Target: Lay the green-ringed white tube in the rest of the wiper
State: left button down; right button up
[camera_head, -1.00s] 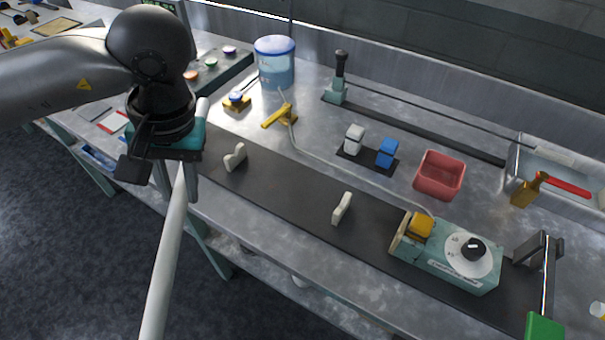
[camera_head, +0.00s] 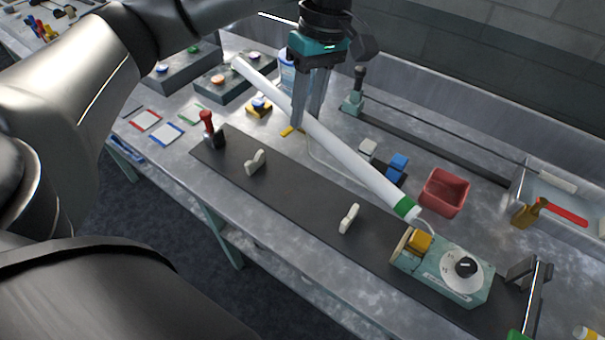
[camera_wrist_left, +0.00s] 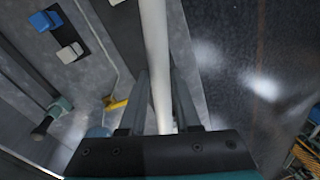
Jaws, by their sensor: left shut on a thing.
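My left gripper (camera_head: 306,124) is shut on the white tube (camera_head: 352,163) and holds it in the air, tilted, above the bench. The tube's green ring (camera_head: 405,206) is at its lower right end, near the teal dial box (camera_head: 455,274). In the left wrist view the tube (camera_wrist_left: 157,55) passes between the gripper fingers (camera_wrist_left: 162,100); its ring is not visible there. Two white notched rests, one at left (camera_head: 256,162) and one at right (camera_head: 349,219), stand empty on the dark strip. I cannot tell which part is the wiper. My right gripper is not in view.
A yellow block (camera_head: 419,241) sits on the dial box. A red bin (camera_head: 445,192), blue block (camera_head: 397,166) and lever post (camera_head: 354,93) stand behind the strip. A red-topped clamp (camera_head: 209,128) stands at its left end. The dark strip (camera_head: 300,196) between the rests is bare.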

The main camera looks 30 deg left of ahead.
pick_arm(q)
jog(key=a+r+n, duration=0.1)
jog(key=n, duration=0.1)
jog(key=shift+w+a+r+n+h+p, duration=0.15)
jog(key=shift+a+r+n+h+p, duration=0.15)
jog(key=shift+a+r+n+p, duration=0.1)
jog(key=shift+a+f, duration=0.1)
jog(key=shift+f, duration=0.1)
jog(key=shift+n, duration=0.3)
notch_tip(320, 180, down, 5)
jog(key=shift+b, duration=0.8)
jog(key=shift+f, duration=7.35)
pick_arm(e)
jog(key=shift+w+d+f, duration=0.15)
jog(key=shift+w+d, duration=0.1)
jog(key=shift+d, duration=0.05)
